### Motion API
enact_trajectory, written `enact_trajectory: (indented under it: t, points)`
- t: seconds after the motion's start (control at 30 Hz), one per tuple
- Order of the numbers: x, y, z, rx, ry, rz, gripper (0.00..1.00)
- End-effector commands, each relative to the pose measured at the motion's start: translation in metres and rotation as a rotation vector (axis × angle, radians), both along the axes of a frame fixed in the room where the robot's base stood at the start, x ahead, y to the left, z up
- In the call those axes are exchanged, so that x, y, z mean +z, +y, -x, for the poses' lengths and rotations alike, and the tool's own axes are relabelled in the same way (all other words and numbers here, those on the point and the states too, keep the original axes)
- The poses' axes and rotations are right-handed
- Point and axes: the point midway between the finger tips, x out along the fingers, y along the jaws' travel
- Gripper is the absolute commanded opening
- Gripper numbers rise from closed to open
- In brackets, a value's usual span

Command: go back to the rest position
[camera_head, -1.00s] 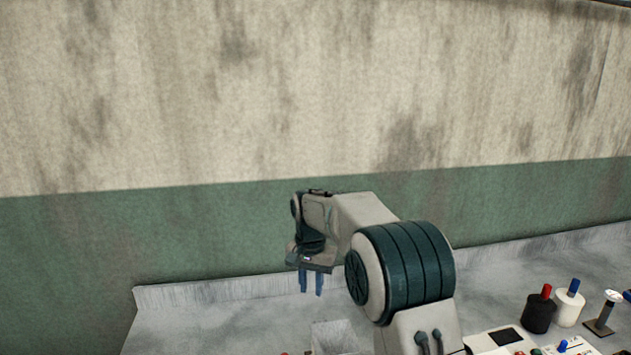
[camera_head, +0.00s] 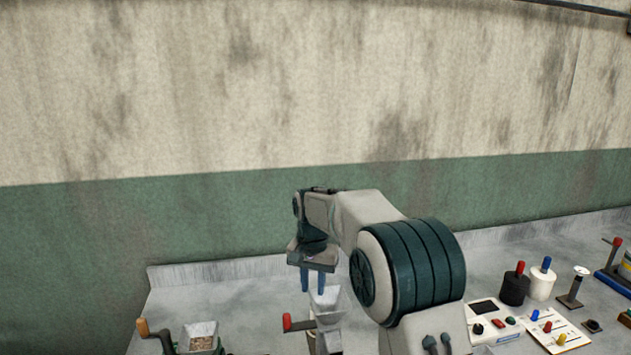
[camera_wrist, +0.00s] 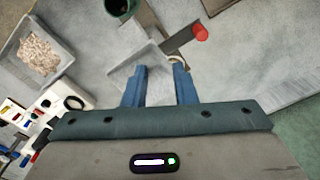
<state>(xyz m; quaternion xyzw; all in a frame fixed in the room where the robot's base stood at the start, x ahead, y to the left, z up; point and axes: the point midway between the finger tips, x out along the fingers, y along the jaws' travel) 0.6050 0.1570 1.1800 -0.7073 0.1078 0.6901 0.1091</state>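My gripper (camera_head: 312,280) hangs fingers down over the grey worktop (camera_head: 240,292), in front of the green and cream wall. In the wrist view its two blue fingers (camera_wrist: 160,86) are apart with nothing held between them. A grey hopper (camera_head: 327,299) on a red-handled machine shows just below the fingers in the head view. I cannot tell how much height lies between them.
At the lower left stands a mill with an orange-tipped crank and a grain-filled hopper (camera_head: 199,330). To the right are a control box (camera_head: 486,310), black and white cylinders with red and blue tops (camera_head: 541,283), and a small stand (camera_head: 572,290). The wrist view shows a grain-filled tray (camera_wrist: 62,62).

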Motion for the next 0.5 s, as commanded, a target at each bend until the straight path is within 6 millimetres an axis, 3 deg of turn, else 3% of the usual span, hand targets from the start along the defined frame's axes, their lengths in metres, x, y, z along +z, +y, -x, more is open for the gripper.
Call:
enact_trajectory:
  t: [0.27, 0.5]
  points:
    - [0.009, -0.02, 0.025, 0.033, -0.025, -0.004, 0.25]
    - [0.017, -0.049, 0.06, 0.068, -0.058, -0.006, 0.25]
